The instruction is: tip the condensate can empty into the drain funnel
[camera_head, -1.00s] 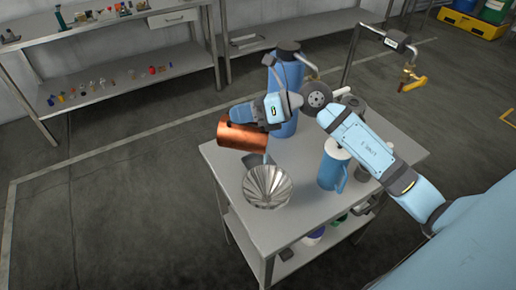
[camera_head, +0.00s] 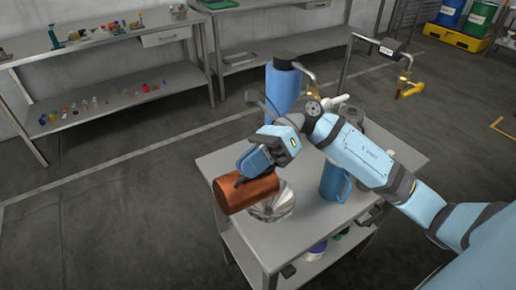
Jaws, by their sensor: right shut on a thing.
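The copper-coloured can (camera_head: 246,193) lies on its side, tilted, in my right gripper (camera_head: 246,177). The gripper is shut on it and holds it at the upper left of the drain funnel. The fluted silver funnel (camera_head: 274,207) is on the steel table, partly hidden behind the can and gripper. The can's left end overhangs the table's left edge in the picture. I cannot see into the can or see any liquid. My left gripper is not in view.
A blue jug (camera_head: 335,182) stands on the steel table (camera_head: 305,238), right of the funnel, partly behind my right arm. A tall blue vessel (camera_head: 282,88) stands at the back. Grey round items are beside the arm. Shelves with small objects line the wall.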

